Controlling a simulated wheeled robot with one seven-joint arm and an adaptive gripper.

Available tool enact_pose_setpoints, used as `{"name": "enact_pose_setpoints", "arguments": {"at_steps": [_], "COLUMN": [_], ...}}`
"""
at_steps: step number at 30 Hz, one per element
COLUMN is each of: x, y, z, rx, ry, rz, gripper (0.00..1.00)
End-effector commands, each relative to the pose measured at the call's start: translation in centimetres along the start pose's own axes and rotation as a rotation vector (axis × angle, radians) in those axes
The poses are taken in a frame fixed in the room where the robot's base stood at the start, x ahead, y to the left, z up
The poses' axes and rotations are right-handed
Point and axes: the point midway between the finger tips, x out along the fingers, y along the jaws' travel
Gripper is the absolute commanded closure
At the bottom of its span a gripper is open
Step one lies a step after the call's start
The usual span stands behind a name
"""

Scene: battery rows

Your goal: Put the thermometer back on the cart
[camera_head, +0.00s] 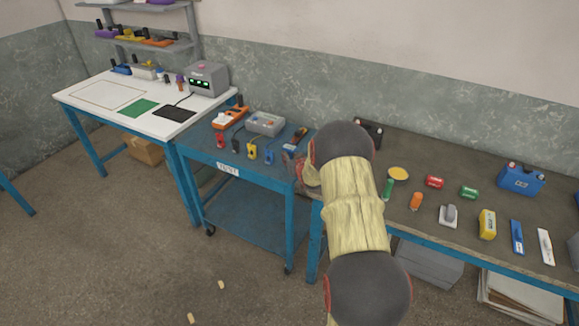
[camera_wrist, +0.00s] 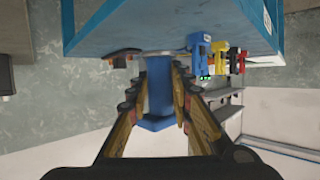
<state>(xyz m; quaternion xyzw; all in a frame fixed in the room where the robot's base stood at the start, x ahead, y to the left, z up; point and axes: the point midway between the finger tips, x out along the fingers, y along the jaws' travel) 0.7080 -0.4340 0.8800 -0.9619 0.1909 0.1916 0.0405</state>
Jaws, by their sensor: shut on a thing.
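My gripper (camera_wrist: 156,80) is shut on a blue upright thing with a wider end, which I take to be the thermometer (camera_wrist: 157,98). The wrist view is upside down. In the head view, my arm hides most of my gripper and what it holds, at the right end of the blue cart (camera_head: 222,160). The cart's top also shows in the wrist view (camera_wrist: 170,38), close to the held thing. I cannot tell whether the held thing touches the cart.
A white bench (camera_head: 95,95) stands left. The dark workbench (camera_head: 440,175) at right holds several items, including a blue case (camera_head: 521,179).

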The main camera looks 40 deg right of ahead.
Motion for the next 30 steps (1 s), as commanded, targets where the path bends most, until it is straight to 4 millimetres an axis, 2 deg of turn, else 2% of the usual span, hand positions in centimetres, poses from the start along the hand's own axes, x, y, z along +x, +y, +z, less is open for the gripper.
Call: {"name": "enact_pose_setpoints", "arguments": {"at_steps": [6,12,24,25,30], "x": [1.3,2.3,2.4,2.4,2.4], "y": [0.1,0.1,0.2,0.2,0.2], "z": [0.6,3.3,3.6,3.6,3.6], "rx": [0.000,-0.001,-0.001,-0.001,-0.001], "ry": [0.002,0.000,0.002,0.001,0.001], "rz": [0.000,0.000,0.000,0.000,0.000], "gripper": [1.00,1.00,1.00,0.78,0.68]}}
